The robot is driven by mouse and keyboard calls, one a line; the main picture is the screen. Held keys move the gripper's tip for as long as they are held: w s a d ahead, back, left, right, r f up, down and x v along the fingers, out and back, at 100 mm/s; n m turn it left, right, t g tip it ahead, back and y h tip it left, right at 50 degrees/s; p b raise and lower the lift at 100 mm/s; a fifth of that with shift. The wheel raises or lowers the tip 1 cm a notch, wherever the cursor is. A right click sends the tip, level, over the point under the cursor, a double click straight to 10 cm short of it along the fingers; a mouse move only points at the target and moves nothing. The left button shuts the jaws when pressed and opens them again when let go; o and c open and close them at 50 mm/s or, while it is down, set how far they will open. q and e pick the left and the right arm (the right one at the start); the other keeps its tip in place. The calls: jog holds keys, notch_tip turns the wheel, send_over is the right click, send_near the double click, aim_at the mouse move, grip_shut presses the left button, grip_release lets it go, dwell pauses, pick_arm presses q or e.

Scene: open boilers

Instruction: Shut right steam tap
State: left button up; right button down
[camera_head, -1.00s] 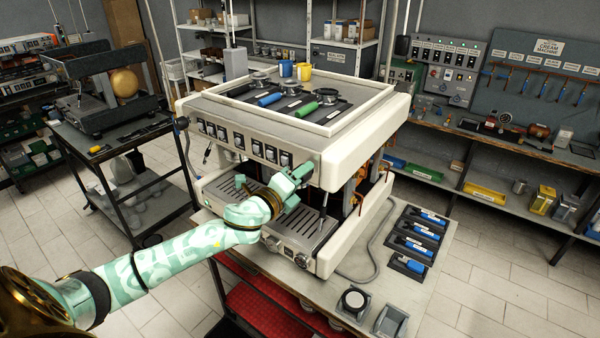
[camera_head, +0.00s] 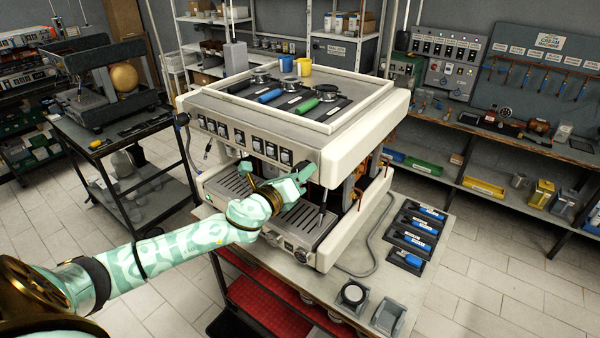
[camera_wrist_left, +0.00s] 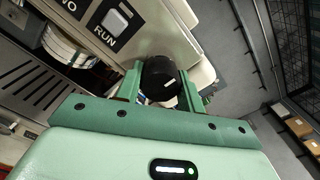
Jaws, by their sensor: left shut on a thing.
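The white coffee machine (camera_head: 235,128) stands on the bench in the middle of the head view. Its right steam tap, a round black knob with a white mark, shows in the left wrist view (camera_wrist_left: 160,78) at the machine's front right corner. My left gripper (camera_head: 302,174) is at that corner in the head view, and its green fingers (camera_wrist_left: 158,88) are shut on the knob, one on each side. In the head view the knob is mostly hidden by the gripper. My right gripper is in neither view.
The drip tray (camera_head: 300,217) lies below the gripper. Several blue-handled tools (camera_head: 415,240) lie in black holders on the bench at right. Two grey containers (camera_head: 388,316) stand near the bench's front edge. A side cart (camera_head: 120,140) stands at left.

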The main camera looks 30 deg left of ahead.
pick_arm(q)
jog(key=shift+f, duration=0.2)
jog(key=o, duration=1)
jog(key=shift+r, duration=0.1)
jog(key=s+a+b, duration=0.1)
jog(key=s+b, duration=0.3)
jog(key=s, duration=1.2)
jog(key=shift+s, duration=0.2)
jog(key=shift+a, duration=0.15)
